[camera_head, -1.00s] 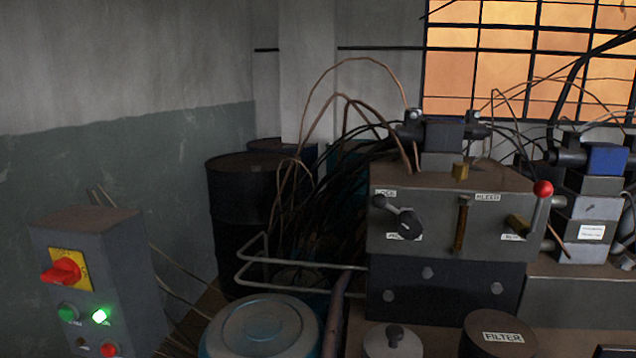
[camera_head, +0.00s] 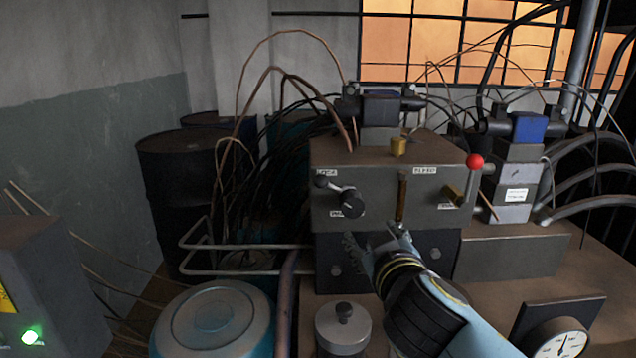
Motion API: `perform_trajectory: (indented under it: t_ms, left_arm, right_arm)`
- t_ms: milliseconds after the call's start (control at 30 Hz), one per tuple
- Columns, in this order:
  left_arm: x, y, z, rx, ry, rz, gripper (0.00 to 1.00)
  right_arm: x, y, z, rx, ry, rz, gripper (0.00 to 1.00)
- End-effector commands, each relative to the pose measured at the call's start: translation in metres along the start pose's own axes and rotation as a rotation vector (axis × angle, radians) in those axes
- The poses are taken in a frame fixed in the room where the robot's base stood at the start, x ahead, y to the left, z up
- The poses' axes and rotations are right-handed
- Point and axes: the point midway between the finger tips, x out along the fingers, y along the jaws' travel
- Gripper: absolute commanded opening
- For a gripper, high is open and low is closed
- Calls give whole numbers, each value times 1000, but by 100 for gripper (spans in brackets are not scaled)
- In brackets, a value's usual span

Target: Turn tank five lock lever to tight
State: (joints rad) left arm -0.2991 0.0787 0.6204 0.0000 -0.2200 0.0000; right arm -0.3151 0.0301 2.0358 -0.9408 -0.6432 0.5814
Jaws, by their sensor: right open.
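The black lock lever (camera_head: 347,203) is on the left of the grey block's front face (camera_head: 375,212). Its arm points up and left from the round hub. One small label sits above it and another below; their words are too small to read surely now. My right gripper (camera_head: 372,242) comes in from the lower right. It is open and empty, its fingers spread just below the lever in the picture and not seen to touch it. My left gripper is not in view.
A red-knobbed lever (camera_head: 475,162) and a brass lever (camera_head: 402,196) are on the same block. A bent pipe (camera_head: 245,248) runs at left. A lidded pot (camera_head: 342,330) and a gauge (camera_head: 562,340) stand in front. Cables hang behind.

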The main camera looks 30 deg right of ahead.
Motion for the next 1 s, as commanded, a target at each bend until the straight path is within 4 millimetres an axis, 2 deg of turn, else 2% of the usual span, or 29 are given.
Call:
perform_trajectory:
  t_ms: [100,200,367,800,1000]
  left_arm:
    - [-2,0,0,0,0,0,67]
    - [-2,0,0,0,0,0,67]
    - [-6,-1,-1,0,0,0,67]
    - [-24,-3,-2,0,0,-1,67]
    - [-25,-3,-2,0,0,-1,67]
  right_arm:
    - [10,-14,-37,-25,156,-13,56]
    - [12,-24,-55,-48,237,-35,56]
    - [22,-29,-65,-59,268,-46,56]
    - [100,-32,-86,-60,265,-43,56]
    - [115,-33,-88,-58,264,-44,56]
